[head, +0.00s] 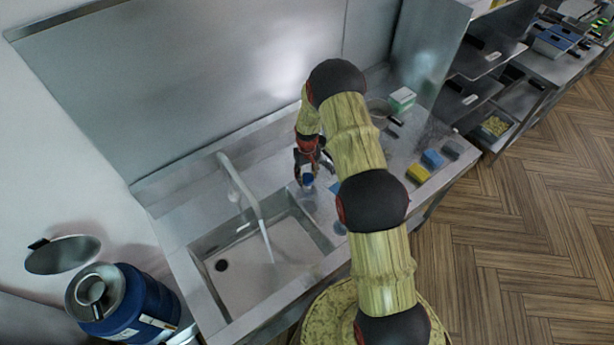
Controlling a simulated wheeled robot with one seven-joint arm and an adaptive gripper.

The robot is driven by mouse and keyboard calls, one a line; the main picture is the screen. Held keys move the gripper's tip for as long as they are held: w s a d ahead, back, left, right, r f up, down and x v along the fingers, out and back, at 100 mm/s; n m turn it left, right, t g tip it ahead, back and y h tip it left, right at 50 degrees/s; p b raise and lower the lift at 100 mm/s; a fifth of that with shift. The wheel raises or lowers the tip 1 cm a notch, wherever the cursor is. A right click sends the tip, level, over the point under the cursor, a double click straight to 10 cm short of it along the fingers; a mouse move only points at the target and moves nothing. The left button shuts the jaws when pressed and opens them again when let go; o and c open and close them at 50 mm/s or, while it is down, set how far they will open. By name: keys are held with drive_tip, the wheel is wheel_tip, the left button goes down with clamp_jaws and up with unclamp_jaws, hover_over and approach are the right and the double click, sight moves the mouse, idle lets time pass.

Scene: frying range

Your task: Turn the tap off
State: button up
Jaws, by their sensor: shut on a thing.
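The tap (240,183) is a pale curved spout at the back left of the sink (232,292). A thin pale streak (266,241), looking like running water, drops from the spout's end into the basin. My gripper (306,174) is over the counter just right of the basin, apart from the spout. It is shut on a small blue and whitish thing (307,181), which it partly hides. I cannot tell exactly what this thing is. No separate tap handle is clear to see.
Yellow (418,173) and blue (432,158) blocks and a green-white box (402,98) stand on the right counter. A blue drum (137,310) is at the lower left. A steel splashback (200,80) rises behind. The floor at right is clear.

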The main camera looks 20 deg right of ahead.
sight(307, 178)
drive_tip(key=shift+f, duration=0.1)
drive_tip(key=m+b, duration=0.3)
drive_tip(key=b, duration=0.1)
drive_tip(key=shift+f+m, duration=0.1)
drive_tip(key=shift+m, duration=0.2)
drive_tip(key=shift+r+m+b, duration=0.2)
drive_tip(key=shift+m+b, duration=1.55)
drive_tip(key=shift+m, duration=0.55)
drive_tip(key=o, duration=1.2)
drive_tip(key=shift+c, duration=0.2)
wheel_tip(307, 178, up, 12)
